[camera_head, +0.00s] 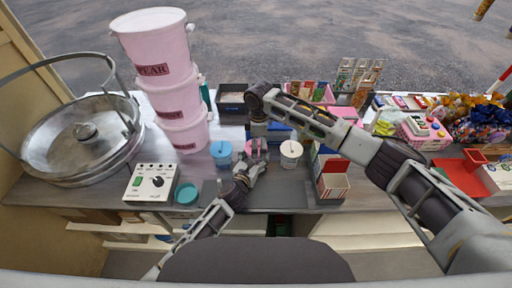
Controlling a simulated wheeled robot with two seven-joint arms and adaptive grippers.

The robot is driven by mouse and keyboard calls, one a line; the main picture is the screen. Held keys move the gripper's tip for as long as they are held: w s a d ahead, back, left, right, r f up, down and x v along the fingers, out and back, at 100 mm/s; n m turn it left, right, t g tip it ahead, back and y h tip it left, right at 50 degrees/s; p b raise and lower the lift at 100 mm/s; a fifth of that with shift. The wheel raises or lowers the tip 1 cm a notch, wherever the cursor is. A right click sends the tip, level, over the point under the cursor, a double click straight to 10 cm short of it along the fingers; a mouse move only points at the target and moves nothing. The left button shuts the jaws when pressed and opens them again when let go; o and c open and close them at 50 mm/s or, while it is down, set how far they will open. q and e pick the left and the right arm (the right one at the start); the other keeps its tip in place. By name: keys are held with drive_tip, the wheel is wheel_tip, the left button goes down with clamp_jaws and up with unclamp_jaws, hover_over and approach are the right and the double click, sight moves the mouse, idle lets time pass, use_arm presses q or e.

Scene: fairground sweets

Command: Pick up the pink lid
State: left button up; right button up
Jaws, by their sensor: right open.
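A small pink round piece (256,149), which looks like the pink lid, shows in the middle of the counter between a blue-topped tub (221,150) and a cream-topped tub (290,149). My grippers partly cover it. My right gripper (258,140) points down just above it and is open; whether its fingers touch the pink piece cannot be told. My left gripper (253,170) reaches in from the lower left, close in front of the pink piece. Its finger opening is too small to make out. A teal round lid or dish (187,193) lies at the front left.
A striped carton (333,180) stands right of the tubs. A black tray (232,98) lies behind. Sweets and boxes (425,130) crowd the right.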

drive_tip(key=shift+d, duration=0.1)
clamp_jaws()
idle(0.6)
